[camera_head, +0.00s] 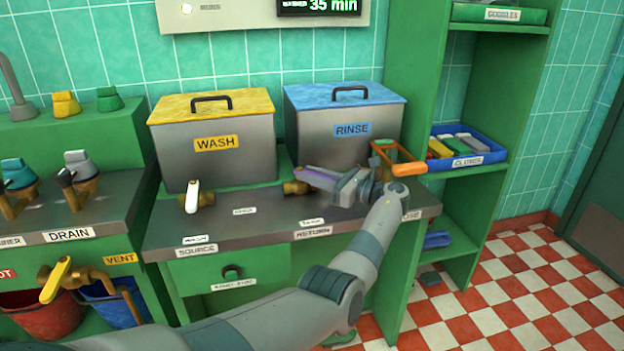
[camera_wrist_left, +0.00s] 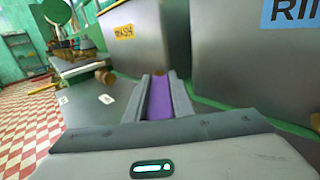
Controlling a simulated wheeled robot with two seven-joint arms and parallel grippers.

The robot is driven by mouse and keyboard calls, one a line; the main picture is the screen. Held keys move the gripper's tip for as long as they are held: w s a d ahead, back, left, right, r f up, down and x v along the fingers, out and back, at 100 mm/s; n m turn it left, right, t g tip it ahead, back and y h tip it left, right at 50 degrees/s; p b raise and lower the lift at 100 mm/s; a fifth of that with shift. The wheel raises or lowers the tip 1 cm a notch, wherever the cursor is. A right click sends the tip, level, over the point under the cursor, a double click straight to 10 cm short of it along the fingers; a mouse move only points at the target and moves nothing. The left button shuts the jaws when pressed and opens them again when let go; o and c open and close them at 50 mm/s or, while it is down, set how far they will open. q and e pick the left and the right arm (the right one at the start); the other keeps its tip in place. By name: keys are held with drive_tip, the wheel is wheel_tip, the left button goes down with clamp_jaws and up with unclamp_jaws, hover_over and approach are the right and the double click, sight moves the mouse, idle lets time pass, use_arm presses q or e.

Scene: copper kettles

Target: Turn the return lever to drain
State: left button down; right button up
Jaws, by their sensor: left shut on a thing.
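The return lever (camera_head: 318,174) is purple and shows as a thin strip between the fingers of my left gripper (camera_head: 314,179). In the left wrist view the purple lever (camera_wrist_left: 160,98) lies lengthwise between the two grey fingers, which are shut on it. Its brass valve body (camera_head: 294,188) sits left of the fingertips, above the RETURN label (camera_head: 313,233) on the counter. My gripper covers much of the lever, so its exact angle is hard to tell. Small labels near the valve are too blurred to read. My right gripper is in neither view.
The grey WASH tank (camera_head: 215,160) with yellow lid and RINSE tank (camera_head: 345,130) with blue lid stand close behind the counter. A white SOURCE lever (camera_head: 192,196) points up at left. An orange-handled valve (camera_head: 408,169) is just right of my gripper. Green shelves stand further right.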

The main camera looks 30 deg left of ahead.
use_arm(q)
drive_tip(key=shift+a, duration=0.1)
drive_tip(key=c, duration=1.5)
unclamp_jaws()
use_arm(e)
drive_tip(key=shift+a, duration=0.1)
use_arm(q)
drive_tip(key=d+b, duration=0.1)
drive_tip(key=d, duration=1.1)
drive_tip(key=shift+w+d, duration=0.15)
drive_tip(key=shift+d, duration=0.25)
drive_tip(key=d+b, duration=0.1)
drive_tip(key=d, duration=0.2)
drive_tip(key=shift+d, duration=0.8)
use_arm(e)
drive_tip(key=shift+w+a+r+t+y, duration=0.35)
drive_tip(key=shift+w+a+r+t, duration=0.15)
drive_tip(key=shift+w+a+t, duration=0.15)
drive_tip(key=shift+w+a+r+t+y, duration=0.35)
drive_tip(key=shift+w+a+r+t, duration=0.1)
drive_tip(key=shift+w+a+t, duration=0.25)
use_arm(q)
drive_tip(key=shift+c, duration=0.4)
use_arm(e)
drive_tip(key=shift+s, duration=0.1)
